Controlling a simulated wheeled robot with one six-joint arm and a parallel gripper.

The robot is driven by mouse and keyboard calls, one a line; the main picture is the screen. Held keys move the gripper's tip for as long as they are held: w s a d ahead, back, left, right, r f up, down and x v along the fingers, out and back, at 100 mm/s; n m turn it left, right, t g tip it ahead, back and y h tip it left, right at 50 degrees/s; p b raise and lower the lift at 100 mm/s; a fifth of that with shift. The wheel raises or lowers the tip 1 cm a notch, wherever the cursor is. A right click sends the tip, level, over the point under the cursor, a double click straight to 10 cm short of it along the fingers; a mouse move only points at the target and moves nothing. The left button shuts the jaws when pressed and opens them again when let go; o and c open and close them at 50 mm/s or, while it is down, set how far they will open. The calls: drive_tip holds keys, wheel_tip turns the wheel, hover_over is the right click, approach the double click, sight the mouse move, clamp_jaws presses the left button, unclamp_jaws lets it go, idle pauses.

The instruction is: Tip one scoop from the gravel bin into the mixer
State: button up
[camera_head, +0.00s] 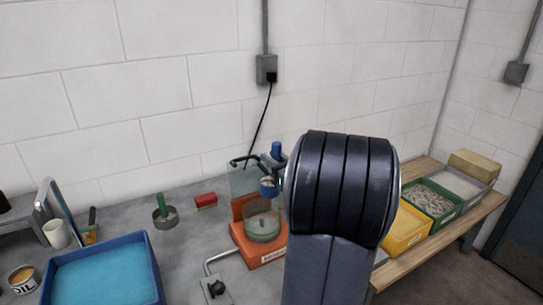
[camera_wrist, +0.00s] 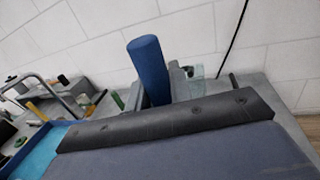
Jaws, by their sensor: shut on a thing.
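The orange mixer (camera_head: 265,253) stands on the bench in the head view, with a clear round drum (camera_head: 262,222) on it. My gripper (camera_head: 274,164) is shut on a blue scoop (camera_head: 268,187), just above the drum. The scoop's round cup looks tilted, with its mouth partly towards the camera; I cannot tell what is in it. In the wrist view the scoop's blue handle (camera_wrist: 148,62) stands up from my gripper (camera_wrist: 168,85); the cup is hidden. The green bin (camera_head: 432,201) holds coarse grey gravel, at the right.
A yellow bin (camera_head: 403,236) and a grey bin (camera_head: 460,186) flank the green bin on a wooden shelf. A blue tray (camera_head: 102,272), a red block (camera_head: 206,200) and a grey pot with a green handle (camera_head: 165,216) lie left of the mixer. My arm hides part of the bench.

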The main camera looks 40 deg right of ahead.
wheel_tip(320, 180, down, 3)
drive_tip(key=shift+f+b, duration=0.1)
drive_tip(key=shift+b, duration=0.8)
drive_tip(key=a+n+b, duration=0.1)
drive_tip(key=a+n+g, duration=0.1)
drive_tip(key=n, duration=0.1)
drive_tip(key=w+a+n+b, duration=0.1)
drive_tip(key=a, duration=0.1)
drive_tip(key=shift+w+f+n+b, duration=0.1)
drive_tip(key=shift+f+n+b, duration=0.2)
drive_tip(key=shift+f+b, duration=0.05)
drive_tip(key=shift+w+a+f+n+g+h+b, duration=0.1)
drive_tip(key=shift+a+f+n+g+h+b, duration=0.15)
drive_tip(key=shift+a+n+b, duration=0.55)
drive_tip(key=shift+w+a+f+n+g+h+b, duration=0.15)
drive_tip(key=shift+a+f+n+g+b, duration=0.2)
drive_tip(key=shift+b, duration=0.75)
drive_tip(key=shift+w+a+f+n+b, duration=0.2)
drive_tip(key=shift+a+f+n+b, duration=0.9)
drive_tip(key=shift+b, duration=0.95)
